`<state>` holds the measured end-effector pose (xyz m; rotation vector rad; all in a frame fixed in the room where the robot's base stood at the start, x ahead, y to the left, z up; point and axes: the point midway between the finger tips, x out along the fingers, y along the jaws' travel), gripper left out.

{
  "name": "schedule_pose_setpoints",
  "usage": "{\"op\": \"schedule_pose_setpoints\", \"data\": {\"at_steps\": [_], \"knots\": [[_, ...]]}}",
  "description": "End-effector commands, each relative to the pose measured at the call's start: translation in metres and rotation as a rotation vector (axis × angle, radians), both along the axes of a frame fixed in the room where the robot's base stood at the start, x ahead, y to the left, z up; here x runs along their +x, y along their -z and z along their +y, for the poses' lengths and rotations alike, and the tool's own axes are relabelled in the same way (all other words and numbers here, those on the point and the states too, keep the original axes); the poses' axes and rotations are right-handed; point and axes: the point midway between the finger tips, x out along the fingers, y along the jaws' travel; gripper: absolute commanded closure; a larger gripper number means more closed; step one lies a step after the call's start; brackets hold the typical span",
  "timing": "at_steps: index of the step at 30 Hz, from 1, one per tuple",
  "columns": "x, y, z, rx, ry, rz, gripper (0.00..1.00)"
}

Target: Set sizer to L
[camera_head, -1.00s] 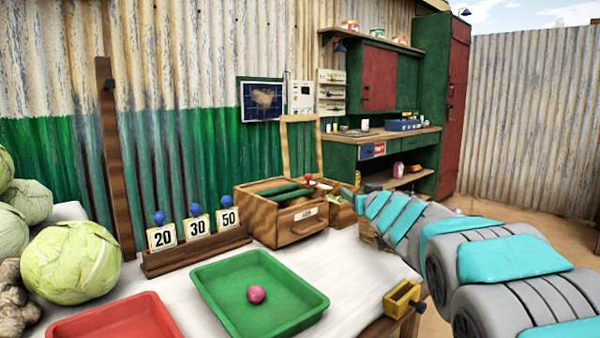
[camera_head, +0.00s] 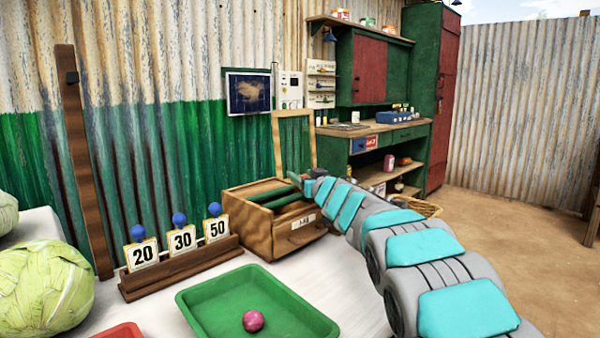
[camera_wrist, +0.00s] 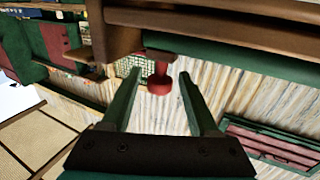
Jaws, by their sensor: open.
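The sizer appears to be the wooden box (camera_head: 255,225) on the white table, with green rollers (camera_head: 272,194) in its top and a small plate on its front whose marking I cannot read. My gripper (camera_head: 303,181) is at the box's back right corner in the head view, its fingers hard to make out. In the wrist view my gripper (camera_wrist: 159,76) is open, with two dark green fingers. A red knob (camera_wrist: 159,84) on a short stem shows between the fingertips, under a wooden edge (camera_wrist: 180,18). I cannot tell whether the fingers touch it. The knob is hidden in the head view.
A green tray (camera_head: 200,310) with a pink ball (camera_head: 253,321) lies in front of the box. A wooden rack (camera_head: 185,268) with cards 20, 30 and 50 stands to its left. A cabbage (camera_head: 40,290) is at far left. A workbench (camera_head: 372,128) stands behind.

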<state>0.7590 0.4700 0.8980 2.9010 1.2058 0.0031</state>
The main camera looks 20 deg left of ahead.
Motion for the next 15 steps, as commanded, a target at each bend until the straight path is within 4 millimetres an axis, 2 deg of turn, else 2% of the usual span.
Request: {"op": "schedule_pose_setpoints", "data": {"at_steps": [6,15], "knots": [[0.012,0.000,0.011,-0.001,0.002,0.002,0.40],[0.015,0.001,0.014,-0.001,0.003,0.001,0.40]]}}
